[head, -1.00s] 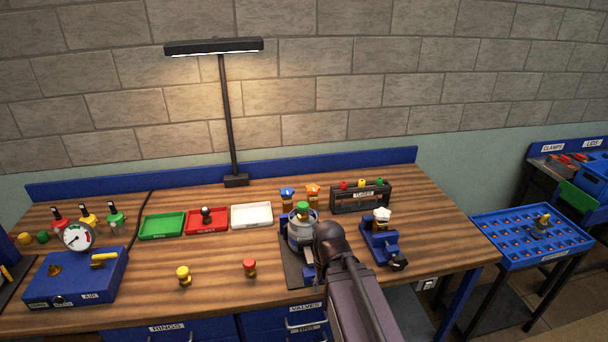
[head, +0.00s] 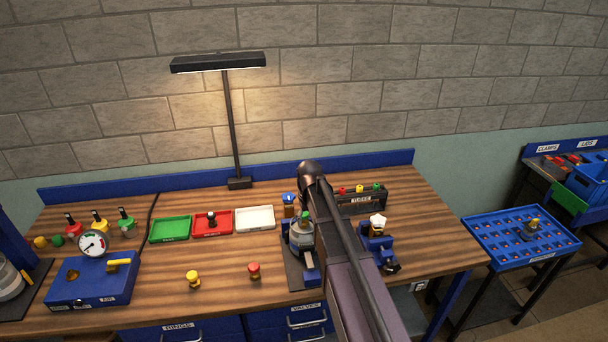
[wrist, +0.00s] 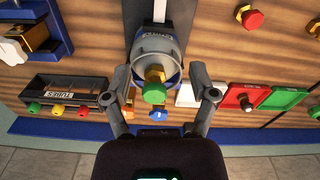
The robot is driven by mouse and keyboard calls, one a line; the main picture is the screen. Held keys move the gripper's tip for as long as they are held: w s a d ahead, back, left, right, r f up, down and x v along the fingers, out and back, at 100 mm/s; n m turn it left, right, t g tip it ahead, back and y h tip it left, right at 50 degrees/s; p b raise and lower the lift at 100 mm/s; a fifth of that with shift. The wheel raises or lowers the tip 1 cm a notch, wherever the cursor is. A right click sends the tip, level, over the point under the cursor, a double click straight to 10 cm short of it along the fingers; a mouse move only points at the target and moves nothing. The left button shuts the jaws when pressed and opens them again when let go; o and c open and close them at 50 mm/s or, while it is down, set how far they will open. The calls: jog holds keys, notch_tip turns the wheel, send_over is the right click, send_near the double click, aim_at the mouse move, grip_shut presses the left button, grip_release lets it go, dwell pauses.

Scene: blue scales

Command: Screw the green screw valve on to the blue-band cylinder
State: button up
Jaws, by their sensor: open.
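The green screw valve (wrist: 154,93), a green knob on a brass hex body, sits at the top of the grey cylinder (wrist: 174,72). It looks upright there; how far its thread is in cannot be told. The cylinder (head: 301,241) stands in a clamp on a dark plate in the head view, its top partly behind my arm. A blue band is hard to make out. My gripper (wrist: 160,97) is open and empty, with one finger on each side of the green knob and a gap on both sides. In the head view my arm hides the fingers.
A blue valve (head: 289,202) stands behind the cylinder, and a tubes rack (head: 359,202) is at back right. A blue clamp with a white-topped valve (head: 378,224) is to the right. Yellow (head: 193,281) and red (head: 254,271) valves stand at front left. Green, red and white trays line the back.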

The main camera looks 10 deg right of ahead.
jog(key=n+p, duration=0.1)
jog(key=p, duration=0.3)
send_near(303, 217)
jog(key=w+r, duration=0.2)
jog(key=w, duration=0.1)
jog(key=shift+s+d+f, duration=0.25)
jog(key=shift+s, duration=0.05)
jog(key=shift+f, duration=0.1)
notch_tip(303, 217, down, 14)
jog(key=b, duration=1.3)
jog(key=shift+r+b, duration=0.2)
jog(key=shift+b, duration=0.1)
grip_shut()
jog(key=shift+m, duration=0.3)
